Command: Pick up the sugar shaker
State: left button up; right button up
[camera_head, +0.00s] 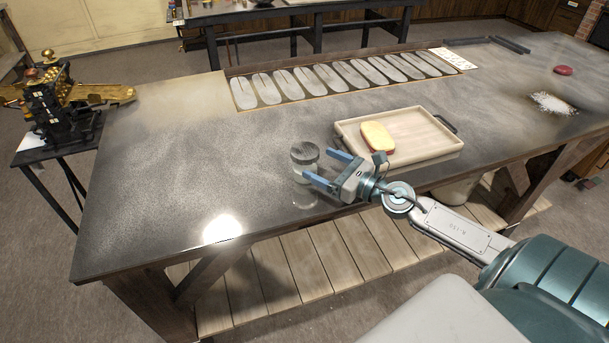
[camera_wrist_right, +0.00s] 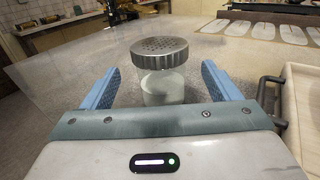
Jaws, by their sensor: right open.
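The sugar shaker (camera_head: 304,158) stands upright on the dark metal table top, near its front edge. It has a clear body and a grey perforated metal lid, which shows large in the right wrist view (camera_wrist_right: 160,50). Pale contents show through its body. My right gripper (camera_head: 322,167) is open, with its blue fingers pointing at the shaker from the right. In the right wrist view the gripper (camera_wrist_right: 160,88) has one finger on each side of the shaker, with gaps on both sides. The lower part of the shaker is hidden behind the gripper's body there. My left gripper is not in view.
A cream tray (camera_head: 437,148) with a yellow and red sponge-like block (camera_head: 377,138) lies just right of the shaker. A row of pale oval plates (camera_head: 330,77) lies at the back. White grains (camera_head: 553,103) and a red object (camera_head: 563,71) are far right. The table's left part is clear.

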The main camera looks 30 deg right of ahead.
aim_at(316, 168)
notch_tip(316, 168, down, 3)
jog(key=shift+w+f+b, duration=0.1)
jog(key=shift+w+b, duration=0.05)
jog(key=shift+b, duration=0.75)
jog(key=shift+w+a+r+p, duration=0.1)
jog(key=shift+w+r+p, duration=0.15)
jog(key=shift+r+p, duration=0.55)
jog(key=shift+w+a+f+p, duration=0.1)
jog(key=shift+w+f+p, duration=0.15)
jog(key=shift+f+p, duration=0.1)
jog(key=shift+w+a+f, duration=0.15)
jog(key=shift+w+f, duration=0.05)
jog(key=shift+w, duration=0.3)
jog(key=shift+a+p, duration=0.1)
jog(key=shift+p, duration=0.2)
jog(key=shift+w+a+r+p, duration=0.1)
jog(key=shift+w+r+p, duration=0.1)
jog(key=shift+w+p, duration=0.15)
jog(key=p+x, duration=0.2)
jog(key=x, duration=0.2)
jog(key=shift+f, duration=0.1)
jog(key=shift+w+a+f, duration=0.1)
jog(key=shift+w+a, duration=0.05)
jog(key=shift+w, duration=0.15)
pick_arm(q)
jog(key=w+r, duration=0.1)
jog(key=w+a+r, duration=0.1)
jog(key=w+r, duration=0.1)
